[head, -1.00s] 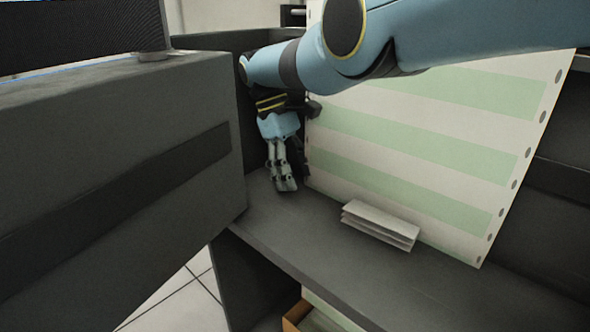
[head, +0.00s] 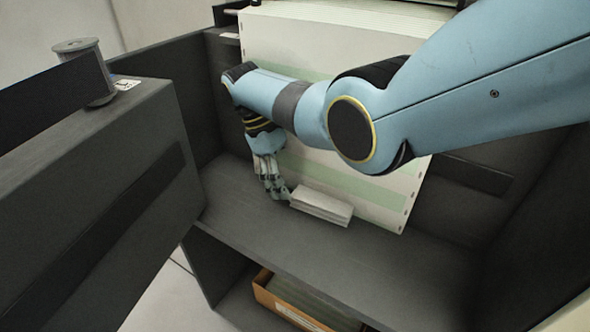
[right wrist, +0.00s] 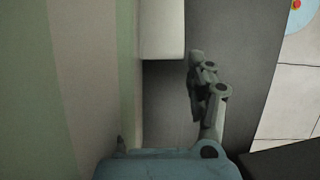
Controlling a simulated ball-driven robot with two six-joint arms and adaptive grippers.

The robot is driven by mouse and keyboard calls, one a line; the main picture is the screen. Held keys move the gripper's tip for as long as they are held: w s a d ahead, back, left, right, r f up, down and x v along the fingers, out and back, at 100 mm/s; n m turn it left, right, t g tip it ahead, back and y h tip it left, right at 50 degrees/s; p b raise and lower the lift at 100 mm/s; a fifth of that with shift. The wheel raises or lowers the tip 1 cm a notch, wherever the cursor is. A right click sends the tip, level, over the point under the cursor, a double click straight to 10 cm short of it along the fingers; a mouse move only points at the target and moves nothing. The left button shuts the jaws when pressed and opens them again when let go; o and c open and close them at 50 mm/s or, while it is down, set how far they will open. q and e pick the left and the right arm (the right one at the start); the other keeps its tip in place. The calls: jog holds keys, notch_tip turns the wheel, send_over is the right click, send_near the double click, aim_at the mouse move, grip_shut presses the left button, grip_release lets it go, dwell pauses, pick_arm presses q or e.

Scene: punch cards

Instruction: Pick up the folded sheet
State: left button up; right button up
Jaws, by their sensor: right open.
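The folded sheet (head: 322,206) is a small white zigzag-folded paper lying on the dark shelf, in front of the tall striped paper. In the right wrist view its pale end (right wrist: 162,32) is at the top centre. My right gripper (head: 275,190) is open, low over the shelf at the left end of the folded sheet. In the right wrist view the gripper (right wrist: 165,105) shows one finger clearly at the right. I cannot tell whether a fingertip touches the sheet. My left gripper is not in view.
Tall green-and-white striped continuous paper (head: 385,195) stands close behind the folded sheet. A dark grey cabinet door or panel (head: 100,200) is at the left. An orange-brown box (head: 300,315) with papers sits on the lower shelf. The shelf (head: 400,270) right of the sheet is bare.

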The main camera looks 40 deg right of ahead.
aim_at(310, 201)
jog(key=shift+s+d+r, duration=0.1)
jog(key=shift+s+d, duration=0.25)
jog(key=shift+s, duration=0.25)
jog(key=shift+s+d+f, duration=0.1)
jog(key=shift+s+f, duration=0.15)
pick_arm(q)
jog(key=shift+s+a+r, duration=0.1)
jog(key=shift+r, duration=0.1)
pick_arm(e)
jog(key=shift+f, duration=0.5)
